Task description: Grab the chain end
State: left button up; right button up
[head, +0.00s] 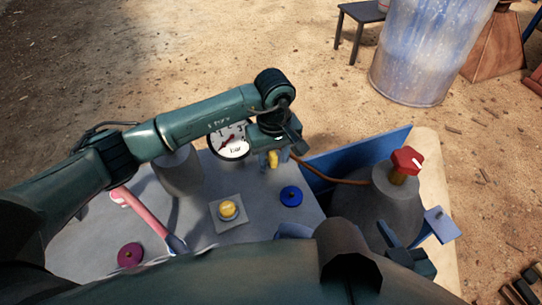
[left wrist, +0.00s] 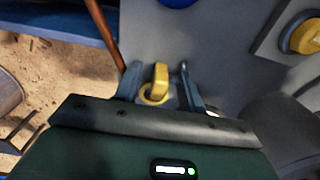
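My left gripper (head: 274,160) is over the grey table top (head: 255,190), beside its blue edge plate. In the left wrist view its two fingers (left wrist: 160,85) stand apart on either side of a yellow piece with a ring-like base (left wrist: 153,97). Gaps show between fingers and piece. The yellow piece also shows below the gripper in the head view (head: 273,158). A thin rust-brown line (head: 335,180), possibly the chain, runs from near the left gripper to the grey cone; its links and end are not clear. My right gripper (head: 408,240) appears open and empty beside the cone.
A red knob (head: 406,160) tops the grey cone (head: 370,212). A yellow button (head: 228,209), blue knob (head: 291,196), purple knob (head: 130,255) and pink-handled tool (head: 145,215) are on the table. A pressure gauge (head: 230,140) stands behind. A blue barrel (head: 425,50) stands on the sand.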

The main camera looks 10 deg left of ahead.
pick_arm(q)
jog(key=shift+c, duration=0.6)
grip_shut()
jog(key=shift+r, duration=0.2)
